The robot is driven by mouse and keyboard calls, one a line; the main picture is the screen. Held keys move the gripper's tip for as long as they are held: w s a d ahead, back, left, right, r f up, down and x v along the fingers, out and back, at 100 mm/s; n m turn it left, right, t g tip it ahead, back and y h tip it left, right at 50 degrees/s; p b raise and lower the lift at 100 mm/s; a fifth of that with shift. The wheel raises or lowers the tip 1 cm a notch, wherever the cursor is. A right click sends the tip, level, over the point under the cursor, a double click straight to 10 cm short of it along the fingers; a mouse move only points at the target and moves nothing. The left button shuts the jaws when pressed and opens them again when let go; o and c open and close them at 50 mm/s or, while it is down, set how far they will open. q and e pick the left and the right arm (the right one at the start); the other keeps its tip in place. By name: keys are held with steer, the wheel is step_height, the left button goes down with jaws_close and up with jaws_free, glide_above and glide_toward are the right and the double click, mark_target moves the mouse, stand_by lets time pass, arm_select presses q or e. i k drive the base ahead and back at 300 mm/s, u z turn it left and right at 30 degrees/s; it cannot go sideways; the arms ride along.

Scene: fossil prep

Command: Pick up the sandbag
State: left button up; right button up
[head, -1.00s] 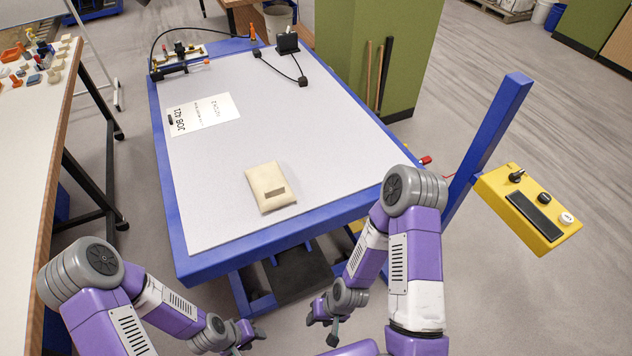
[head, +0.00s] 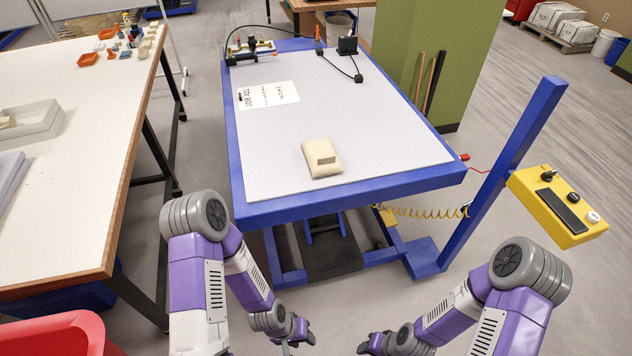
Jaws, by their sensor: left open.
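The sandbag (head: 318,163) is a cream, pillow-shaped bag with a darker brown patch. It lies flat near the front edge of the blue-framed lift table (head: 385,140), on its pale top. My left gripper (head: 298,341) is low at the bottom of the head view, in front of the table and well apart from the sandbag. It is open. My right gripper (head: 366,346) is also low, to the right of the left one; its fingers are small and partly cut off, so its jaws cannot be judged.
A paper sheet (head: 267,95), a small brass-and-black device (head: 249,48) and a black stand (head: 347,46) are on the table's far part. A yellow control box (head: 558,207) stands at right. A workbench (head: 70,190) is at left, a red bin (head: 55,335) at lower left.

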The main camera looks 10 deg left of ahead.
mark_target(323, 159)
steer(key=k, duration=1.2)
steer(key=u, duration=0.7)
steer(key=i, duration=1.7)
